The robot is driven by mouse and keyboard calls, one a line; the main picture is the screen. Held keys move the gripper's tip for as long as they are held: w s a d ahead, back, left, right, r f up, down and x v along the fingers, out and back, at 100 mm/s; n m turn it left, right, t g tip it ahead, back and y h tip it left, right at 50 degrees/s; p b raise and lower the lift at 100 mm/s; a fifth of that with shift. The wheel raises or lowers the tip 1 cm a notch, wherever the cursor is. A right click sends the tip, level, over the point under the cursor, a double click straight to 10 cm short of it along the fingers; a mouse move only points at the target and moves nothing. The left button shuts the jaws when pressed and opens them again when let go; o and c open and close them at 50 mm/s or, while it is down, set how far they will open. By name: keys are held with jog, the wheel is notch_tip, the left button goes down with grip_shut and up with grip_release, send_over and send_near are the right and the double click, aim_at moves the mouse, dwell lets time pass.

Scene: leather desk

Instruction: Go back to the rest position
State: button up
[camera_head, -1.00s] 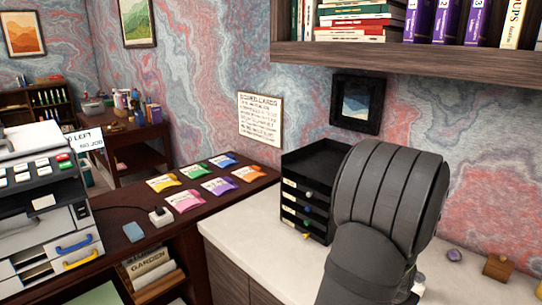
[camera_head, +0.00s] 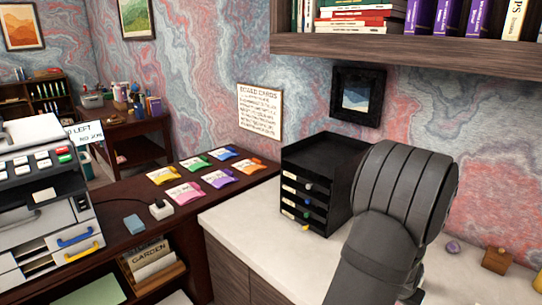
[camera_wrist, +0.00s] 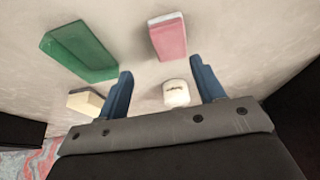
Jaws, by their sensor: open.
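My gripper (camera_wrist: 164,92) shows in the wrist view with its two blue fingers apart and nothing held between them. A small white round object (camera_wrist: 176,93) shows between the fingers in the picture; I cannot tell how far it is from them. In the head view my dark grey arm stands over the white counter (camera_head: 240,218) at the right, and the gripper itself is hidden behind it.
A green block (camera_wrist: 80,52), a pink block (camera_wrist: 167,37) and a cream block (camera_wrist: 86,102) lie on the pale surface. A black drawer unit (camera_head: 318,180) stands left of my arm. A shelf (camera_head: 400,50) overhangs the counter. A purple knob-like object (camera_head: 453,247) and a wooden block (camera_head: 496,260) lie right.

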jog(key=s+d+r, duration=0.3)
jog(key=s+r, duration=0.3)
jog(key=s, duration=0.3)
jog(key=w+a+f+n, duration=0.2)
jog(key=w+a, duration=0.4)
jog(key=a, duration=0.2)
jog(key=w+a+f+n+y, duration=0.1)
jog(key=w+a+f+n, duration=0.1)
jog(key=w+a, duration=0.4)
jog(key=w+a+f+n+t+y, duration=0.1)
jog(key=w+a+f, duration=0.2)
jog(key=w+a, duration=0.3)
jog(key=shift+a+f+n, duration=0.15)
jog(key=shift+a+n, duration=0.05)
jog(key=shift+a, duration=1.2)
jog(key=shift+a+f+n, duration=0.15)
jog(key=shift+a+n, duration=0.05)
jog(key=shift+a, duration=1.2)
jog(key=shift+w+a+f, duration=0.15)
jog(key=shift+a, duration=0.55)
